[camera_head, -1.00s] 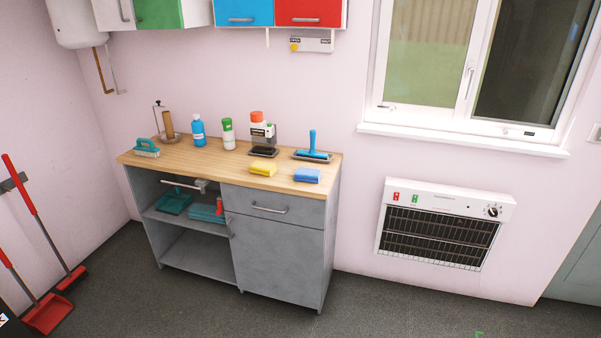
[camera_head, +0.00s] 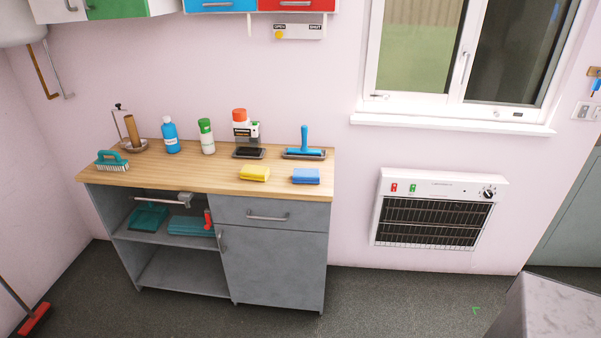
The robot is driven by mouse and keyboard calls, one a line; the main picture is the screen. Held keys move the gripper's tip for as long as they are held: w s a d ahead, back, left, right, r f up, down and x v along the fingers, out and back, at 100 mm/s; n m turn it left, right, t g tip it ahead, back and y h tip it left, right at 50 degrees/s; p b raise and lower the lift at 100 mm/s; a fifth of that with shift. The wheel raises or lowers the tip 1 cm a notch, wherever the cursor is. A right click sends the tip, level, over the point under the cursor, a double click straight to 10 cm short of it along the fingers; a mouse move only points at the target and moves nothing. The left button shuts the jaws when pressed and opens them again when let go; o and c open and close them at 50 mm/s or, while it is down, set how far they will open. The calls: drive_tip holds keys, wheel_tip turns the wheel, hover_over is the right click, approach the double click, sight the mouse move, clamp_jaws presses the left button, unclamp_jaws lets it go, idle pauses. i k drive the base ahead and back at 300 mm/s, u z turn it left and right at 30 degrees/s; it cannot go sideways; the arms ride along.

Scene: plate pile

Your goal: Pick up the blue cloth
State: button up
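The blue cloth (camera_head: 306,176) is a small folded block lying flat on the wooden counter top (camera_head: 222,184), near its front right edge. A similar yellow cloth (camera_head: 254,173) lies just left of it, with a gap between them. A blue-handled squeegee-like tool (camera_head: 304,146) stands behind the blue cloth. My gripper is not in view, so whether it is open or shut does not show.
A green brush (camera_head: 112,161), a blue bottle (camera_head: 170,135), a green-capped bottle (camera_head: 206,137) and an orange-capped container (camera_head: 240,125) stand along the counter. A wall heater (camera_head: 437,211) hangs to the right. A grey block-like surface (camera_head: 550,308) is at lower right. Floor before the cabinet is clear.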

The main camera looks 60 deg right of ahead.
sight(300, 175)
drive_tip(key=z, duration=0.25)
drive_tip(key=i, duration=0.9)
drive_tip(key=z, duration=0.3)
